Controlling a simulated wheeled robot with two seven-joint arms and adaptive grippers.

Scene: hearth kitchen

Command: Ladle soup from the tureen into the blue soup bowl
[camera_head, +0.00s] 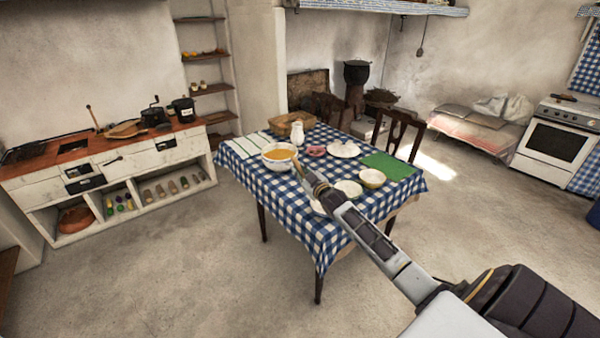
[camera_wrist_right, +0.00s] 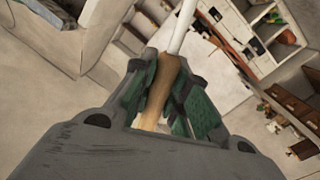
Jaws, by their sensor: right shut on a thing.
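The tureen (camera_head: 281,164), a wide white bowl of orange soup, stands on the table's left side. My right gripper (camera_head: 318,186) is at the tureen's near right, shut on the ladle's wooden handle. In the right wrist view the handle (camera_wrist_right: 160,85) sits between the green-padded fingers (camera_wrist_right: 168,95), and a pale shaft (camera_wrist_right: 183,25) runs on from it. The ladle's bowl end cannot be made out. A cream bowl (camera_head: 372,180) stands right of my gripper. I cannot make out a clearly blue bowl. My left gripper is out of view.
The table has a blue checked cloth (camera_head: 290,215). White plates (camera_head: 348,188), a green mat (camera_head: 393,165), a white jug (camera_head: 297,133), a basket (camera_head: 292,119) and a striped towel (camera_head: 255,144) lie around. Dark chairs (camera_head: 405,130) stand behind. Floor in front is clear.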

